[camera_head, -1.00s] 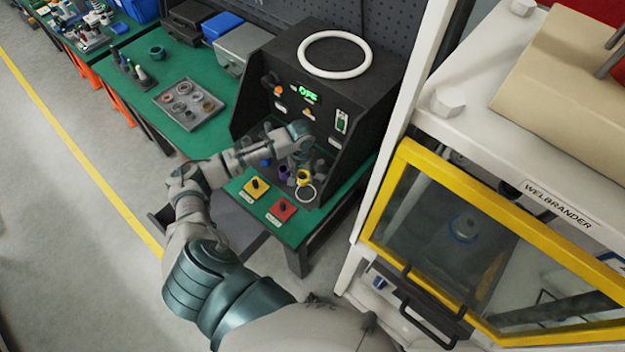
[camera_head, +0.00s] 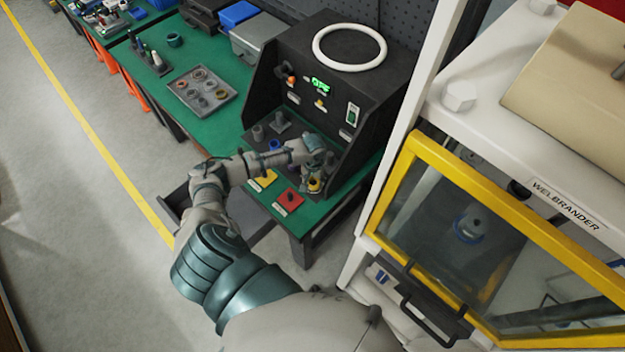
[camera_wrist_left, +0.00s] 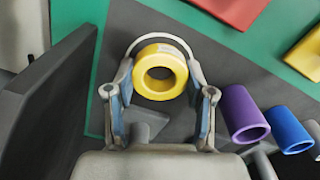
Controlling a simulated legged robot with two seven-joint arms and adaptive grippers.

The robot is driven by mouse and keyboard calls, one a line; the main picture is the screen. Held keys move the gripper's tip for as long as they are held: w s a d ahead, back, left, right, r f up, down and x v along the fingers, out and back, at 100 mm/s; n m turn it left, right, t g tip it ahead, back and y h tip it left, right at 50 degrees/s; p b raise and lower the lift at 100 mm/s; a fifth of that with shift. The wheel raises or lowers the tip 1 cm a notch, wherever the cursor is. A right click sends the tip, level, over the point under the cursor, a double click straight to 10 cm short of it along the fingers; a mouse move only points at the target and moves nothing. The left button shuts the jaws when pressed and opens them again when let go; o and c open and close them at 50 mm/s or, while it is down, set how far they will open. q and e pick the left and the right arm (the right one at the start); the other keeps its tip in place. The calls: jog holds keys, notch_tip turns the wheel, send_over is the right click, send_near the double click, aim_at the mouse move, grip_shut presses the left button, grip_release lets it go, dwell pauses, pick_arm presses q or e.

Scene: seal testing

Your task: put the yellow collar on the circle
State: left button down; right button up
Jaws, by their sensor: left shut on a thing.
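The yellow collar (camera_wrist_left: 160,72) is a short ring with a round hole, between the two fingers of my left gripper (camera_wrist_left: 160,92) in the left wrist view. The gripper is shut on it. The white circle (camera_wrist_left: 135,42) is a thin outline on the dark surface; its arc shows around the collar's far side, and its near part is hidden. From this angle the collar lies within the circle, but I cannot tell whether it touches the surface. In the head view the collar (camera_head: 315,185) shows small under my left gripper (camera_head: 314,173). My right gripper is not in view.
A purple cylinder (camera_wrist_left: 243,113) and a blue cylinder (camera_wrist_left: 288,130) stand right of the gripper. Red (camera_head: 288,202) and yellow (camera_head: 264,180) plates lie on the green bench. The black test rig's panel (camera_head: 322,95) rises behind. A yellow-framed machine door (camera_head: 398,190) stands to the right.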

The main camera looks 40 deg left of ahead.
pick_arm(q)
jog(key=shift+d, duration=0.2)
jog(key=shift+c, duration=2)
grip_release()
jog(key=shift+w+d, duration=0.1)
jog(key=shift+d, duration=0.05)
jog(key=shift+a, duration=0.5)
notch_tip(320, 180, up, 12)
jog(key=shift+d, duration=0.2)
